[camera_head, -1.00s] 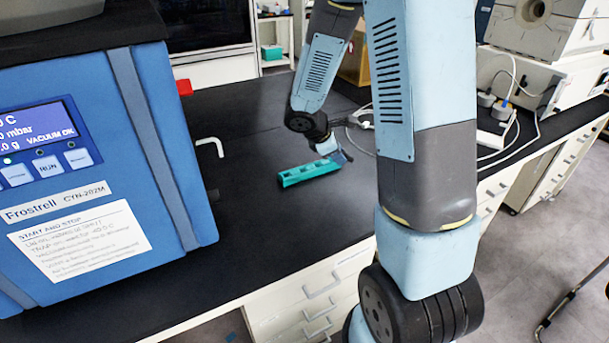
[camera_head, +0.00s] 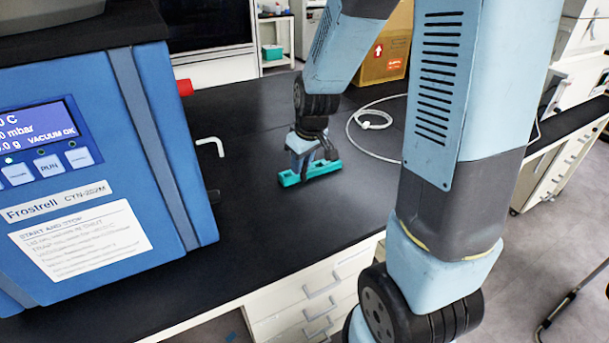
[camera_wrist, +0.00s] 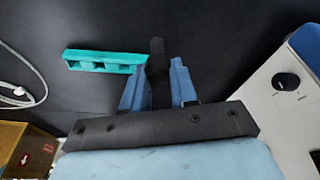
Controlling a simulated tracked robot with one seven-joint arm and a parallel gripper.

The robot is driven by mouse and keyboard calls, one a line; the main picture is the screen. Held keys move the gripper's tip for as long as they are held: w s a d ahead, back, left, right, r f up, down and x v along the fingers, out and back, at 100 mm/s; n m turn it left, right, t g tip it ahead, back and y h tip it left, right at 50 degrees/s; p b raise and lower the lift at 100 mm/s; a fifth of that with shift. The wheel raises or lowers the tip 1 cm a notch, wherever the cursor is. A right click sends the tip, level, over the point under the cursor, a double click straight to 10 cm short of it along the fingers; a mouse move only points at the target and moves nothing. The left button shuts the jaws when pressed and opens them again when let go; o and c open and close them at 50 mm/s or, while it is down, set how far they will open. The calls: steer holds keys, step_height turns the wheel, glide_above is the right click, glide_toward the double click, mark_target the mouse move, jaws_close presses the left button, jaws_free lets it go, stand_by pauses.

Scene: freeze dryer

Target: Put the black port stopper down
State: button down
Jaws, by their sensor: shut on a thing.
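My gripper (camera_head: 310,158) points down over the black bench, close to the teal rack (camera_head: 289,180). In the wrist view, its two blue fingers (camera_wrist: 157,85) are shut on the black port stopper (camera_wrist: 157,48), a dark cylinder sticking out past the fingertips. The teal rack (camera_wrist: 92,66), with several square openings, lies to the left of the stopper there, its right end close beside it. I cannot tell whether stopper and rack touch. In the head view, I cannot make out the stopper; the gripper partly covers the rack.
The blue freeze dryer (camera_head: 85,190) stands left on the bench, with a white bent handle (camera_head: 211,143) and a red knob (camera_head: 185,87) at its side. A white cable (camera_head: 375,125) and a cardboard box (camera_head: 385,55) are behind. The black bench top (camera_head: 240,235) in front is clear.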

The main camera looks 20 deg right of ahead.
step_height(320, 180, up, 3)
steer(key=w+a+m+t, duration=0.1)
steer(key=a+m, duration=0.1)
steer(key=a, duration=0.1)
steer(key=m, duration=0.1)
glide_above(311, 170)
steer(key=a, duration=0.2)
steer(key=shift+t, duration=0.3)
steer(key=f, duration=0.9)
steer(key=shift+w+a, duration=0.1)
steer(key=shift+w, duration=0.3)
steer(key=shift+f, duration=1.55)
steer(key=c, duration=0.9)
jaws_free()
steer(key=shift+w, duration=0.1)
